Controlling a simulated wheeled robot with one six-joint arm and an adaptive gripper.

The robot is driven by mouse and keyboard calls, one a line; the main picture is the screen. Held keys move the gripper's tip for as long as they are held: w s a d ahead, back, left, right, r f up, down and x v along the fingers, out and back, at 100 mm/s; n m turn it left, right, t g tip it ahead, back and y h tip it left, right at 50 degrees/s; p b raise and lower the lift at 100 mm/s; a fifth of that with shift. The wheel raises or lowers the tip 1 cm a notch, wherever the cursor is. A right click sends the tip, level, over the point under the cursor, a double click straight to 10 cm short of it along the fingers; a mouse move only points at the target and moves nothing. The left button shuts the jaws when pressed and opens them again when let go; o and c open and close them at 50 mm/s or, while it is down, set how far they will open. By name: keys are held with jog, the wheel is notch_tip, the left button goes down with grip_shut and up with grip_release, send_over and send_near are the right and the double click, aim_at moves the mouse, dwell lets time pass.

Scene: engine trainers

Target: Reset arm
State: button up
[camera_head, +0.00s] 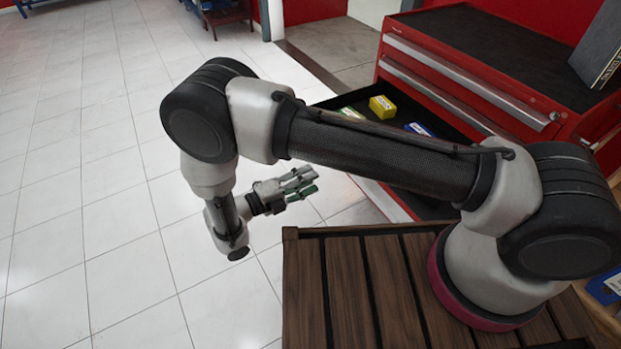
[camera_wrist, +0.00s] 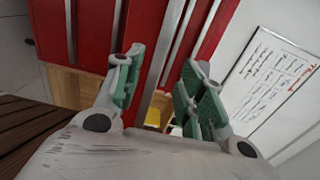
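My gripper (camera_head: 300,184) hangs over the white tiled floor, in front of the red tool cabinet (camera_head: 470,85) and beyond the wooden slatted deck that carries my arm. In the wrist view my gripper (camera_wrist: 163,72) shows two green-padded fingers standing apart with nothing between them. My arm is bent, with the forearm reaching left and the wrist hanging down.
An open drawer (camera_head: 440,207) of the cabinet holds a yellow box (camera_head: 382,106), a blue box (camera_head: 418,129) and a pale green box (camera_head: 351,113). A whiteboard (camera_wrist: 268,80) hangs on a pale wall. The floor (camera_head: 80,200) at left is clear.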

dwell(0.3)
jog(key=s+d+f+m+g, duration=0.25)
jog(key=s+d+m, duration=0.2)
jog(key=m, duration=0.45)
jog(key=s+d+r+m+g+y, duration=0.1)
jog(key=d+r+m+g+y, duration=0.45)
jog(key=r+m, duration=0.65)
jog(key=d+r+m+g+y, duration=0.3)
jog(key=d+r+m+y, duration=0.4)
jog(key=r+m, duration=0.55)
jog(key=s+d+r+m+t+y, duration=0.1)
jog(key=s+d+r+m+t, duration=0.2)
jog(key=d+r, duration=0.5)
jog(key=s+d+r+m+t+y, duration=0.2)
jog(key=s+d+r+m+t, duration=0.2)
jog(key=d+r, duration=0.5)
jog(key=shift+s+d+r+m, duration=0.25)
jog(key=shift+s+d+m, duration=0.25)
jog(key=shift+s, duration=0.3)
